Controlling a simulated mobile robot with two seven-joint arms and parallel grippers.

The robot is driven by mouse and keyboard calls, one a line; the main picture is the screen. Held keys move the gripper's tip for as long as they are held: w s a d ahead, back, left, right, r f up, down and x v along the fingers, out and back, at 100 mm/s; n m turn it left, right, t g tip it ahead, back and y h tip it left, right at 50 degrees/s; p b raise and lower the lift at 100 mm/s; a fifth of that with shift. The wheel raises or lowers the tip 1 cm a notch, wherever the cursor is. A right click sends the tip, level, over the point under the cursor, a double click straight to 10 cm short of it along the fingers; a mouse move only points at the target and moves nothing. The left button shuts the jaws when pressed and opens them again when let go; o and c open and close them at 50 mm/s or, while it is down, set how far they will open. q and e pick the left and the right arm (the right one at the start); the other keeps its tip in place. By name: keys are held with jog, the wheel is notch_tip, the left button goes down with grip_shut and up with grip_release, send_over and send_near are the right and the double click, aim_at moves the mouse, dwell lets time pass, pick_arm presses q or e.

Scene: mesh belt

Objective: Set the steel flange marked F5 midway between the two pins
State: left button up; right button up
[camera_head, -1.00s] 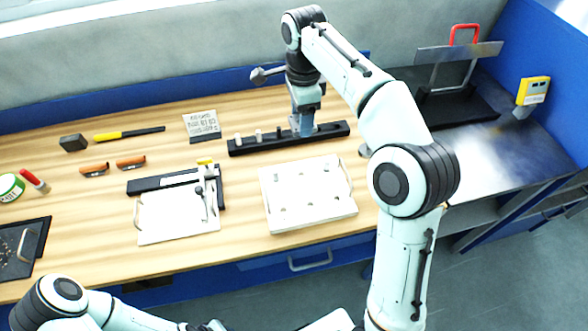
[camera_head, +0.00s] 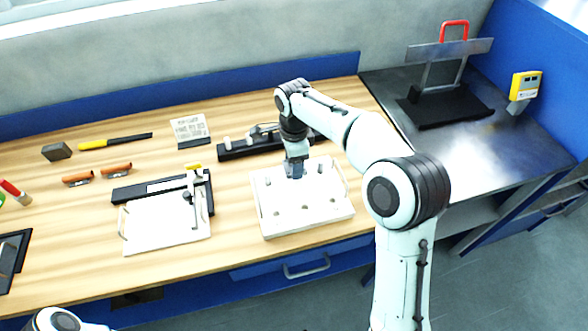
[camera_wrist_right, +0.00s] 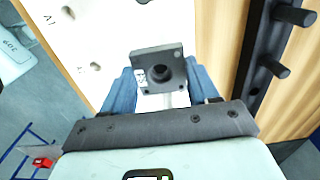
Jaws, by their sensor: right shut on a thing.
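My right gripper (camera_head: 295,172) is low over the back part of a white plate with holes (camera_head: 285,226). In the right wrist view the gripper (camera_wrist_right: 162,82) is shut on a grey square flange (camera_wrist_right: 178,62) with a round central hole and small corner holes. A small white label on its side is too blurred to read surely. The plate (camera_wrist_right: 92,30) is below it, with several holes and the mark A1. A black bar (camera_head: 234,154) with upright pegs (camera_wrist_right: 273,67) stands behind the plate. I cannot tell which pins the task means. My left gripper is out of view.
A clamp fixture with a second white plate (camera_head: 160,232) lies to the left. A black stand with a red handle (camera_head: 454,30) is at the right.

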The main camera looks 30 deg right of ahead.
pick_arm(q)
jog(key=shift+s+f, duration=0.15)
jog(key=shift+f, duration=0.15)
pick_arm(e)
jog(key=shift+f, duration=1.55)
jog(key=shift+f, duration=0.1)
jog(key=shift+f, duration=0.15)
jog(key=o, duration=1.3)
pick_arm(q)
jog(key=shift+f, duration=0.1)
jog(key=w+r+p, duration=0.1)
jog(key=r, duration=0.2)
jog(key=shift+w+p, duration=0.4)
pick_arm(e)
notch_tip(320, 180, up, 12)
jog(key=shift+r, duration=0.25)
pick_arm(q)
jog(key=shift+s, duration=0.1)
pick_arm(e)
jog(key=shift+f, duration=0.1)
